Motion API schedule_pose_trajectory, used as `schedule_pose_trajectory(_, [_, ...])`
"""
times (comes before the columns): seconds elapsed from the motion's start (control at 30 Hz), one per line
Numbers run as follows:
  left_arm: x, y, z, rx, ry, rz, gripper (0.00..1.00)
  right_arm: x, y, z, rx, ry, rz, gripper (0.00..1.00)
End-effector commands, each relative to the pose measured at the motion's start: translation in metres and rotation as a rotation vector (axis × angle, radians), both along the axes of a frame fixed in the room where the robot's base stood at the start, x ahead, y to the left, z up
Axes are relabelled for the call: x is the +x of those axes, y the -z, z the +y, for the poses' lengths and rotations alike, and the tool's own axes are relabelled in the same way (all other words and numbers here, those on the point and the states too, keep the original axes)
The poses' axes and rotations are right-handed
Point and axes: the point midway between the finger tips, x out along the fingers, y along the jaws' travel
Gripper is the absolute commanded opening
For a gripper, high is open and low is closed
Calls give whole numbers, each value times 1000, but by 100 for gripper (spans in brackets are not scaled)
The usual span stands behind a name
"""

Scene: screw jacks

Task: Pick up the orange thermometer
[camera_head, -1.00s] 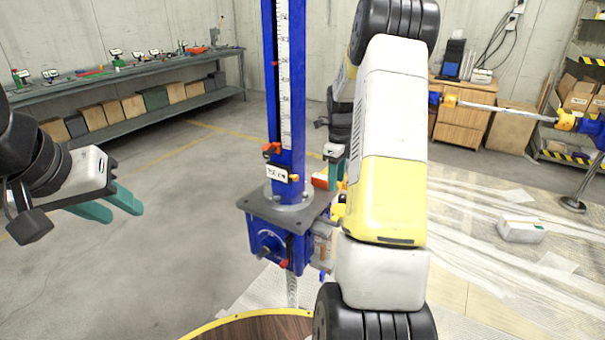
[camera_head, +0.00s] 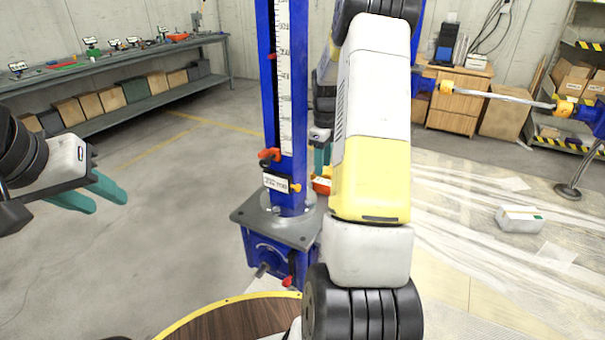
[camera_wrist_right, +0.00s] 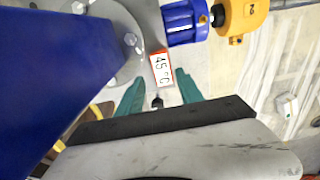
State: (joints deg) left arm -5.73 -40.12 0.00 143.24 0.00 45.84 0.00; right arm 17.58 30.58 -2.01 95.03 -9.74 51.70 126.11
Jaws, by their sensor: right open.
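The orange thermometer, with a white display reading "45 °C", lies just beyond my right fingertips in the right wrist view (camera_wrist_right: 161,70). In the head view an orange piece (camera_head: 321,187), apparently the thermometer, shows behind the blue screw jack column and is partly hidden by my right arm. My right gripper (camera_wrist_right: 160,88) is open, its teal fingers apart with the thermometer's lower end near the gap; I cannot tell whether they touch it. The right gripper also shows in the head view (camera_head: 322,160). My left gripper (camera_head: 100,197) is open and empty at the left, away from the jack.
The tall blue screw jack column (camera_head: 290,110) stands on a grey plate (camera_head: 255,225) close to my right arm. A blue and yellow part (camera_wrist_right: 215,18) sits beside the thermometer. A workbench (camera_head: 130,50) stands back left. A white box (camera_head: 520,219) lies on the right.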

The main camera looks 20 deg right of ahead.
Motion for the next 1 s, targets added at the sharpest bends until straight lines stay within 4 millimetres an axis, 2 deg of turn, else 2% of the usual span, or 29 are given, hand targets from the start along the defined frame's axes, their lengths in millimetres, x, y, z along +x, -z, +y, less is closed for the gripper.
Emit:
schedule_pose_trajectory(0.37, [0, 0, 0, 0, 0, 0, 36, -2, 38, -3, 2, 1, 4, 44])
schedule_pose_trajectory(0.6, [0, 0, 0, 0, 0, 0, 36, -2, 72, -5, 2, 0, 3, 44])
schedule_pose_trajectory(0.83, [0, 0, 0, 0, 0, 0, 36, -1, 75, -6, 0, 0, 0, 44])
schedule_pose_trajectory(0.87, [0, 0, 0, 0, 0, 0, 36, -1, 75, -6, 1, 0, 1, 42])
schedule_pose_trajectory(1.0, [0, 0, 0, 0, 0, 0, 36, -1, 75, -6, 1, 0, 1, 14])
